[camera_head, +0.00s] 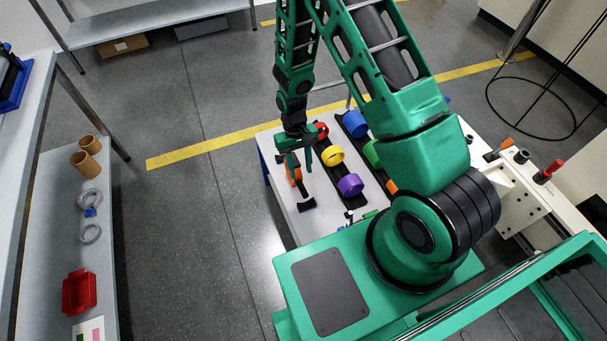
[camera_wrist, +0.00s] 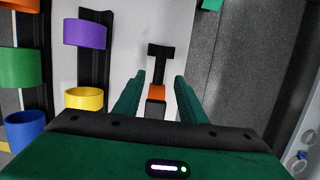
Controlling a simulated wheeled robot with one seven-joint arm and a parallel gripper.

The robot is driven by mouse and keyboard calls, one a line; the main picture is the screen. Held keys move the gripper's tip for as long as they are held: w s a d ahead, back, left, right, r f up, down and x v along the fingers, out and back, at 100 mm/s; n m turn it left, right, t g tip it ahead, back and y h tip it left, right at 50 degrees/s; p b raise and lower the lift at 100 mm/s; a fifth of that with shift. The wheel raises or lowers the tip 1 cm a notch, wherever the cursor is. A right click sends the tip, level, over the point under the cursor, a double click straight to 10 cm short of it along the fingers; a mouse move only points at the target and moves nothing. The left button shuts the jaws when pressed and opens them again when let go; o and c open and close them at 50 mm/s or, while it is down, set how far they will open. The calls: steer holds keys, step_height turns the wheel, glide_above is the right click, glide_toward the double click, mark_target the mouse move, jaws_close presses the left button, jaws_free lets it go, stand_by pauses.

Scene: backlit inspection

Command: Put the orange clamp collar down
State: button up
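The orange clamp collar (camera_head: 294,173) shows below my gripper (camera_head: 296,163) in the head view, partly hidden by the fingers. In the wrist view the orange collar (camera_wrist: 157,91) appears small between the two green fingers, by a narrow black piece with a T-shaped end (camera_wrist: 160,52). My gripper (camera_wrist: 160,76) points down over the white table with its fingers apart. Gaps show on both sides of the orange, so the fingers do not appear to touch it. I cannot tell whether the collar rests on the black piece (camera_head: 306,205) or the table.
On the white table (camera_head: 280,207), black rails to the right carry a purple ring (camera_head: 350,185), a yellow ring (camera_head: 333,156), a red ring (camera_head: 321,131) and a blue ring (camera_head: 355,123). The purple ring (camera_wrist: 85,34) is near in the wrist view. Open floor lies left.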

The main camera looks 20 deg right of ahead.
steer(key=s+d+r+m, duration=0.1)
steer(key=d+r, duration=0.3)
steer(key=r, duration=0.4)
steer(key=s+d+r+m+t, duration=0.1)
steer(key=d+r, duration=0.3)
steer(key=r, duration=0.4)
steer(key=s+d+r+m, duration=0.15)
steer(key=d+r, duration=0.25)
steer(key=r, duration=0.4)
steer(key=s+d+r+m, duration=0.1)
steer(key=s+d+r, duration=0.2)
steer(key=s+r, duration=0.4)
steer(key=s+d+r+m+t, duration=0.1)
steer(key=s+d+r+m, duration=0.1)
steer(key=s+r, duration=0.6)
steer(key=s+d, duration=0.1)
steer(key=s, duration=0.5)
steer(key=shift+s+r+t, duration=0.15)
steer(key=shift+t, duration=0.15)
